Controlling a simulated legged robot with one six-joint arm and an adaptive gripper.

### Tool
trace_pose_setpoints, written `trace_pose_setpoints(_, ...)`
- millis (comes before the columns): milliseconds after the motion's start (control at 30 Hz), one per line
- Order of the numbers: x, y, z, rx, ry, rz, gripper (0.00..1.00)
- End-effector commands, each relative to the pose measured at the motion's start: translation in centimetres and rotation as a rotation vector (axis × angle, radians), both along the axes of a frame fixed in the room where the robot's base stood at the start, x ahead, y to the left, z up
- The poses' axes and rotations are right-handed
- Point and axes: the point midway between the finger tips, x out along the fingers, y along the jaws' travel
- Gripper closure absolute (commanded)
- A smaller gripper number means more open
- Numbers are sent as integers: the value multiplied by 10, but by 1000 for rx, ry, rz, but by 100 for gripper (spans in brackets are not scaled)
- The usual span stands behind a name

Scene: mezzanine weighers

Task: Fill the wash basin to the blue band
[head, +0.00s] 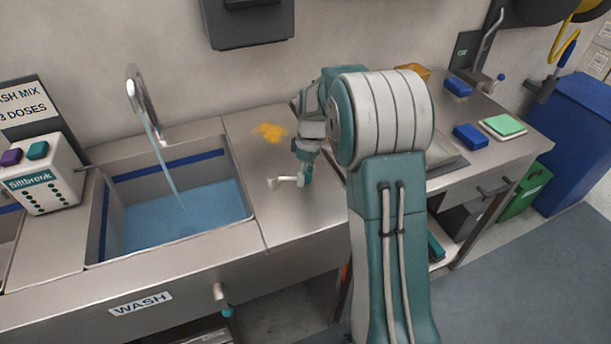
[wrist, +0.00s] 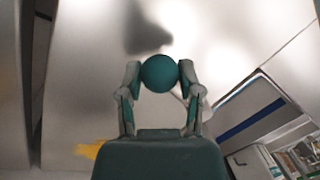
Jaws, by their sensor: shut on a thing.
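The wash basin (head: 248,216) is set in the steel counter at left. Water (head: 170,215) runs from the curved tap (head: 140,95) in a stream into it. The water surface lies below the blue band (head: 165,167), and bare grey wall shows between them. My gripper (head: 303,176) is over the counter right of the basin. In the wrist view my gripper (wrist: 160,76) is shut on a round teal knob (wrist: 160,73). In the head view a pale lever (head: 284,182) is beside my gripper, and it seems to carry this knob. The band also shows in the wrist view (wrist: 250,121).
A Siltbreak dispenser (head: 38,175) with purple and teal buttons and a sign (head: 25,105) stand left of the basin. A yellow smear (head: 270,132) lies on the counter. A teal-tipped valve (head: 221,297) is on the basin front. Blue blocks (head: 470,136) and a green sponge (head: 504,125) are at right.

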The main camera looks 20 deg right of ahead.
Motion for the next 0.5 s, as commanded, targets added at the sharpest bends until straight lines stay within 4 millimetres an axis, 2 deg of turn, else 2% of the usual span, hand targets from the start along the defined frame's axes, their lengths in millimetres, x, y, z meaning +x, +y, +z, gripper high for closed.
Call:
trace_pose_setpoints(267,4,0,2,-3,-14,-1,100)
trace_pose_setpoints(300,4,0,2,-3,-15,-1,44)
trace_pose_setpoints(367,4,0,2,-3,-14,-1,19)
trace_pose_setpoints(500,3,0,1,-2,-10,-1,19)
